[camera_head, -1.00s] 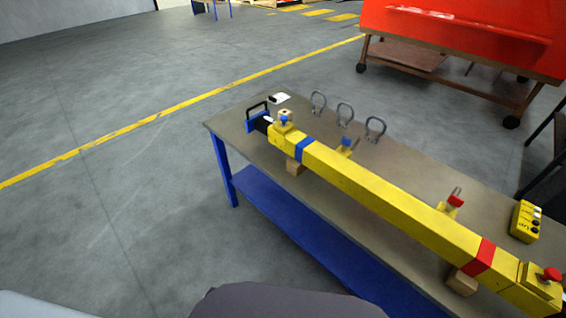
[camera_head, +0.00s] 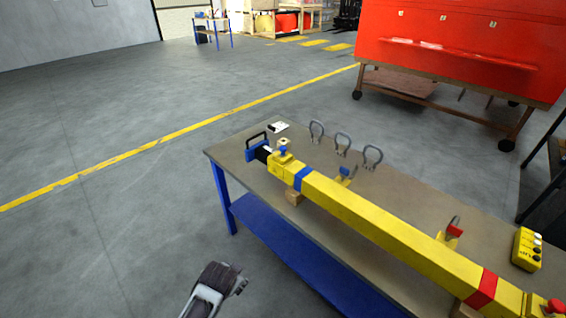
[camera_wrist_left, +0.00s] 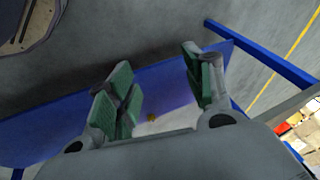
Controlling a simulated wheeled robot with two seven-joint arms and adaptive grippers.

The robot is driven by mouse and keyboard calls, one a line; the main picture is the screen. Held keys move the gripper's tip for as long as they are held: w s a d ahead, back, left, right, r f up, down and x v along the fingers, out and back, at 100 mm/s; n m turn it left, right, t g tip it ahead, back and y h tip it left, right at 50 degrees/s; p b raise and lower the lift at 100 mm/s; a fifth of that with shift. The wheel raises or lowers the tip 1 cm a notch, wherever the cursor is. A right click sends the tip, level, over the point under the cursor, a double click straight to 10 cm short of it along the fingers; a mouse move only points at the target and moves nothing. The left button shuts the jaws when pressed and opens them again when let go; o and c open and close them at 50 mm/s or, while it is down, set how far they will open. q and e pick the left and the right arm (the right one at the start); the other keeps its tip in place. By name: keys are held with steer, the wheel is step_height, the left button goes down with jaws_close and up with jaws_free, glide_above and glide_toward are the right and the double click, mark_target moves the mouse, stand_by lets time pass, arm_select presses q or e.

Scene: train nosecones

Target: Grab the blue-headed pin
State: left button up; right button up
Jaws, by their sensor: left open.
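A yellow beam (camera_head: 385,222) with a blue band and a red band lies along the workbench. A small blue-headed pin (camera_head: 284,152) stands upright at the beam's far left end. A second blue piece (camera_head: 345,171) sits on a yellow bracket behind the beam. My left gripper (camera_head: 241,283) is low in the head view, in front of the bench and well apart from the pin. The left wrist view shows its green-padded fingers (camera_wrist_left: 160,88) spread with nothing between them. The pin is not recognisable in the wrist view. My right gripper is not in view.
The workbench (camera_head: 235,152) has a blue lower shelf (camera_head: 290,232). Several grey shackles (camera_head: 343,143) stand behind the beam. A red-headed pin (camera_head: 555,307) and a yellow control box (camera_head: 527,248) are at the right. The floor left of the bench is clear.

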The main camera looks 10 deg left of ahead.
arm_select(q)
steer(key=w+d+r+m+t, duration=0.4)
steer(key=w+r+m, duration=0.3)
steer(key=w+m, duration=0.2)
steer(key=w+d+r+m+t+y, duration=0.1)
steer(key=w+d+r+m+t, duration=0.3)
steer(key=w+r+m, duration=0.4)
steer(key=w+d+r+m+t, duration=0.4)
steer(key=w+r+m, duration=0.4)
steer(key=w+m, duration=0.3)
steer(key=w+d, duration=0.1)
steer(key=w, duration=0.2)
steer(key=shift+d+r+t+p, duration=0.15)
steer(key=shift+r+t+p, duration=0.05)
steer(key=shift+t+p, duration=0.1)
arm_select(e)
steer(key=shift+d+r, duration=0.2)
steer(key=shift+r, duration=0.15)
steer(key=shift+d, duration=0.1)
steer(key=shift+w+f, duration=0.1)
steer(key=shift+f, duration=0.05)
